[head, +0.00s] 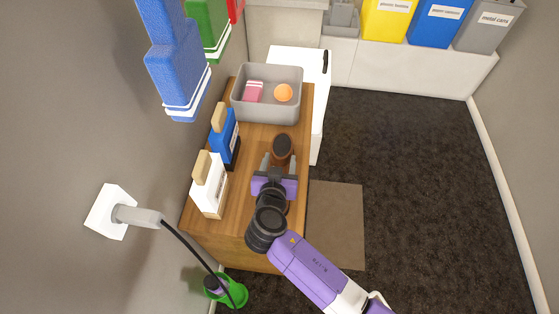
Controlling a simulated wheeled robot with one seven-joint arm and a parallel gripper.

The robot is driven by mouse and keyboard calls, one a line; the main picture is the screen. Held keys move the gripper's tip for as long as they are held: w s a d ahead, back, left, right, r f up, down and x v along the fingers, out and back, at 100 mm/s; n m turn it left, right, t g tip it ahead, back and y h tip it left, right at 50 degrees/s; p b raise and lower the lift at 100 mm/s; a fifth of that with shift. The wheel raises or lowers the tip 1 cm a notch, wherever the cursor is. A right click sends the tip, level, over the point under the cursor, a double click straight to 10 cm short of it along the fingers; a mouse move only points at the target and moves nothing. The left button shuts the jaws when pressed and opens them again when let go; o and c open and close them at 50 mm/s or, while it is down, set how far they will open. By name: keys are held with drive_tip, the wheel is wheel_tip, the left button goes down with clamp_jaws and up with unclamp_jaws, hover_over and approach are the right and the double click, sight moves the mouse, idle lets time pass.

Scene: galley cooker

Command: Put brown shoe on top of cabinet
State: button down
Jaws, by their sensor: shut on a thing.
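The brown shoe (283,148) is over the wooden cabinet (250,165), toward the right side of its top. My gripper (281,166) is shut on the shoe, with a grey finger on each side of it. The gripper and wrist hide the near part of the shoe. From this view I cannot tell whether the shoe touches the cabinet top or hangs just above it.
A grey bin (266,115) with a pink item and an orange ball stands at the cabinet's far end. Blue (225,138) and white (209,186) containers stand along the left. Blue hanging items (175,65) are on the wall.

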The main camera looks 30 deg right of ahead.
drive_tip(key=shift+f, duration=0.15)
drive_tip(key=shift+c, duration=2.4)
unclamp_jaws()
drive_tip(key=shift+s+a+r, duration=0.1)
drive_tip(key=shift+s+r, duration=0.05)
drive_tip(key=shift+r, duration=0.05)
drive_tip(key=b+v, duration=0.1)
drive_tip(key=v, duration=1)
drive_tip(key=shift+s+a, duration=0.2)
drive_tip(key=shift+s, duration=0.05)
